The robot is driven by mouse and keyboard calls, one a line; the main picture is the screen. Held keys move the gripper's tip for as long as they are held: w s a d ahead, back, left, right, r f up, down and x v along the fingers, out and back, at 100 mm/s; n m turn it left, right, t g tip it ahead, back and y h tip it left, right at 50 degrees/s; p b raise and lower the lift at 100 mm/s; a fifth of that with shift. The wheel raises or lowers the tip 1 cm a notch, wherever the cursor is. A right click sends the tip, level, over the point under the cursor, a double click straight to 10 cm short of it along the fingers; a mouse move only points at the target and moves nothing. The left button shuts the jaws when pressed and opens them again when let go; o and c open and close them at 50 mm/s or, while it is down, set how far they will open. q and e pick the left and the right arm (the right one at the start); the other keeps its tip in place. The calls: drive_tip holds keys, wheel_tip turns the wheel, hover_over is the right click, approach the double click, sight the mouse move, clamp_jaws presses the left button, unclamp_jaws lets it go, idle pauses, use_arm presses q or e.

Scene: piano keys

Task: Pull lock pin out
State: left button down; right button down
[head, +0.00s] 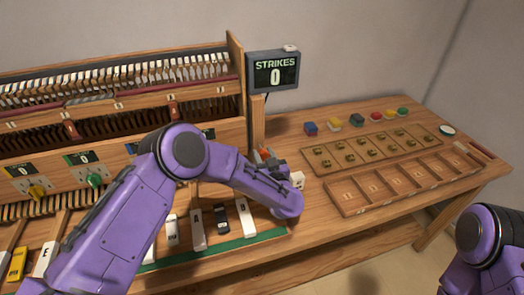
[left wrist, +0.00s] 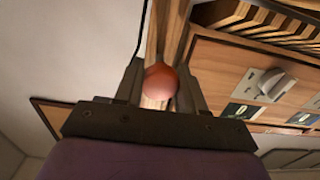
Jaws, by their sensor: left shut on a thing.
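The lock pin shows as a round orange-red knob (left wrist: 160,82) in the left wrist view, between the two dark fingers of my left gripper (left wrist: 158,75). The gripper is shut on this knob. In the head view the left gripper (head: 270,160) is beside the right end of the piano case, under the strikes display, and a bit of orange shows between its fingers. My forearm partly covers this spot. The pin's shaft is hidden, so I cannot tell how far in it sits. My right gripper is outside the view; only part of that arm shows at lower right.
The wooden piano case (head: 120,150) with hammers, dials and lettered keys (head: 197,230) fills the left. The strikes display (head: 274,73) reads 0. Right of it lie coloured blocks (head: 311,128), a board with brass pieces (head: 372,150) and a compartment tray (head: 405,205). The table's front right is bare.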

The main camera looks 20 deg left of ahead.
use_arm(q)
drive_tip(key=c, duration=1)
unclamp_jaws()
drive_tip(key=shift+s+d+f, duration=0.15)
drive_tip(key=shift+s, duration=0.1)
drive_tip(key=shift+s+d, duration=0.1)
drive_tip(key=b+v, duration=0.2)
drive_tip(key=v, duration=0.8)
drive_tip(key=shift+s+d+b, duration=0.15)
drive_tip(key=shift+b, duration=0.25)
drive_tip(key=shift+r, duration=0.2)
